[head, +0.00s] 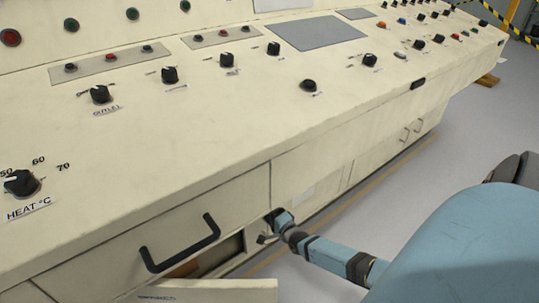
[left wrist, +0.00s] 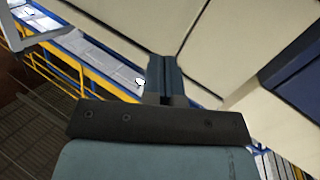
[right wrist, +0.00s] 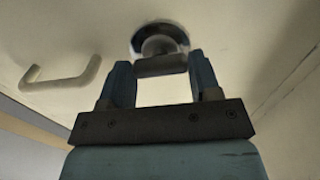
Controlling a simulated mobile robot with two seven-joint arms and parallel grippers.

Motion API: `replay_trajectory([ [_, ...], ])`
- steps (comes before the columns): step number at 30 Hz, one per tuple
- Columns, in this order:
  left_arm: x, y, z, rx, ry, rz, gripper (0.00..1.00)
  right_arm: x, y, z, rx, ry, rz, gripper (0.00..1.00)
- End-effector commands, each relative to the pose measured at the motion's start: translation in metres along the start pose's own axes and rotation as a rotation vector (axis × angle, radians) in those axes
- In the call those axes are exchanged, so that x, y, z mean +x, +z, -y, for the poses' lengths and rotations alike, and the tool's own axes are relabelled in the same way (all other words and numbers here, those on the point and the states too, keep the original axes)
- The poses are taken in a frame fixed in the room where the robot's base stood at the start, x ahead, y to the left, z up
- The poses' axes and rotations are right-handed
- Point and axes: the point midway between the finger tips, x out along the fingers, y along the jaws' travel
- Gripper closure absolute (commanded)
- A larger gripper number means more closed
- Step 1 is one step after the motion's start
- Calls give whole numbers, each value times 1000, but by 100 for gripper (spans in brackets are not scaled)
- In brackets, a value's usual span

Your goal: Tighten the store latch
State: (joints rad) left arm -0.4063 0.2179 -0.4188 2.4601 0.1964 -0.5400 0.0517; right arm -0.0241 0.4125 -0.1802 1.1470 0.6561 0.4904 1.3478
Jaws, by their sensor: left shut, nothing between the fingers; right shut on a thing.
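In the right wrist view, the store latch (right wrist: 160,40) is a round metal base on a pale panel, with a dark bar (right wrist: 160,66) across its front. My right gripper (right wrist: 160,72) has its fingers on the two ends of this bar and is shut on it. In the head view, my right gripper (head: 277,220) is at the front of the cream console, right of a black drawer handle (head: 180,243); its fingers largely hide the latch there. My left gripper (left wrist: 161,72) shows only in the left wrist view, with its fingers together and empty.
Below the black handle is a dark opening (head: 222,256) with a pale labelled panel (head: 200,291) standing out in front. A pale handle (right wrist: 62,78) is left of the latch. Knobs and buttons cover the console top (head: 230,100). Grey floor (head: 440,165) is clear at right.

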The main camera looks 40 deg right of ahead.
Motion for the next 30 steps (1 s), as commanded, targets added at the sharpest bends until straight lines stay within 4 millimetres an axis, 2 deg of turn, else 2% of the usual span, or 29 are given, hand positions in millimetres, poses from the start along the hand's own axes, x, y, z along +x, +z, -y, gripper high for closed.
replay_trajectory([
  [5, 0, 0, 0, -1, 0, 0, 100, 0, 0, 0, -1, 0, 1, 66],
  [6, 0, 1, 0, -1, 0, 1, 100, 0, 0, 0, -1, 0, 1, 40],
  [9, -1, 2, 0, -3, -1, 3, 100, 0, 0, 0, -1, 0, 1, 17],
  [20, -2, 1, -1, -2, -1, 6, 100, -4, 0, 1, -1, 1, 0, 17],
  [26, -3, -21, -4, -1, -6, -61, 100, -36, 0, 3, -2, 4, 1, 17],
  [30, -5, -36, -6, 1, -13, -111, 100, -70, 0, 3, -2, 4, 1, 17],
])
